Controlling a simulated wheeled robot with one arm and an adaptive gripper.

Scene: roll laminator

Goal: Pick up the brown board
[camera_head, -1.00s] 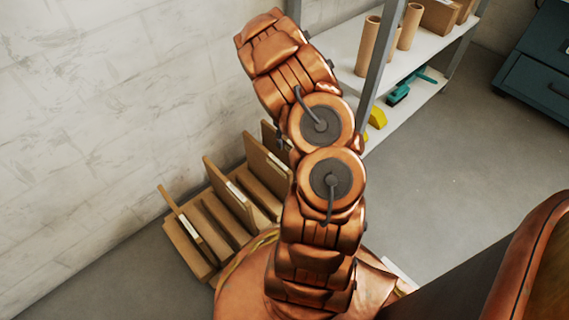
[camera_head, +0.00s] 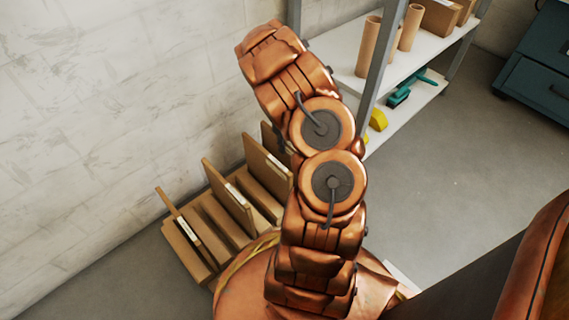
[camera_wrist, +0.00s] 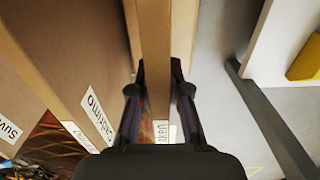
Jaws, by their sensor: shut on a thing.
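In the wrist view my gripper (camera_wrist: 158,72) is shut on a tan-brown board (camera_wrist: 154,28), with one finger on each side of its edge. A white label on this board, ending in "ken", shows low between the fingers and is partly hidden. In the head view my arm covers most of the gripper. A board (camera_head: 267,136) shows partly behind my arm at the rack's far end. I cannot tell from these views whether the held board is clear of the rack.
Other labelled boards stand to the left in the wrist view (camera_wrist: 75,65). In the head view the slotted wooden rack (camera_head: 188,250) stands on the floor by the white wall. A metal shelf (camera_head: 408,55) with tubes and boxes is at right. Open floor lies right of my arm.

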